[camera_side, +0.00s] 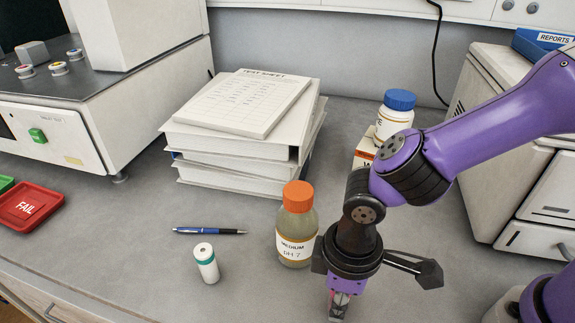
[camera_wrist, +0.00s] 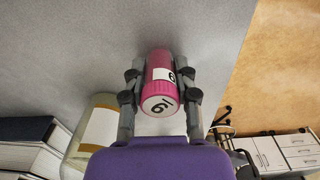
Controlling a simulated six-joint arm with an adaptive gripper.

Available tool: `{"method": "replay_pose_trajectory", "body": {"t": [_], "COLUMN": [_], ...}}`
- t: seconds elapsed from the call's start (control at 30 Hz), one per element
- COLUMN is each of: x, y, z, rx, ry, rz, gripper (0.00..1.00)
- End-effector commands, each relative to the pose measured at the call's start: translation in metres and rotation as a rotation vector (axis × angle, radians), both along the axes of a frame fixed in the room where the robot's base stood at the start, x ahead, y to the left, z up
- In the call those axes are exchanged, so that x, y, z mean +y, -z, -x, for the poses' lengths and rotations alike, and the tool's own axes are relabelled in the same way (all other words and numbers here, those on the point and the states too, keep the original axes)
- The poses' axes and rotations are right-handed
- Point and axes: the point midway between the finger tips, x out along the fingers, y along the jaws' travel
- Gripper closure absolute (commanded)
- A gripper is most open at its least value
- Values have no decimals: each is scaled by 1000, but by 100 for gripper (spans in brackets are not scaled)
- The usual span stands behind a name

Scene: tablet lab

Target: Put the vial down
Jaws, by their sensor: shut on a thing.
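A pink vial (camera_wrist: 160,88) with a white numbered label and a marked white end sits between the fingers of my gripper (camera_wrist: 160,98) in the wrist view. The fingers are shut on it from both sides. In the side view my gripper (camera_side: 343,285) points down at the front of the counter, just right of the medium bottle. Only a little of the pink vial (camera_side: 338,304) shows there below my gripper. I cannot tell whether its lower end touches the counter.
The orange-capped medium bottle (camera_side: 297,228) stands close to my gripper's left. A white vial with a teal band (camera_side: 206,263) and a blue pen (camera_side: 210,231) are further left. Binders (camera_side: 235,165) are stacked behind. Bare counter (camera_side: 265,295) lies at the front left.

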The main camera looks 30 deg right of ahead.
Motion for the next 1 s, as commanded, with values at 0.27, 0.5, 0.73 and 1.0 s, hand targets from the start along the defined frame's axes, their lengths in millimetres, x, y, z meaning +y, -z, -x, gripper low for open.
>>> {"method": "replay_pose_trajectory", "body": {"t": [0.27, 0.5, 0.73, 1.0], "x": [0, 0, 0, 1], "y": [1, 2, 2, -34], "z": [0, 0, 0, -1], "rx": [0, 0, 0, -6], "ry": [0, 0, 0, 0], "rz": [0, 0, 0, -6], "gripper": [100, 38, 38, 38]}}
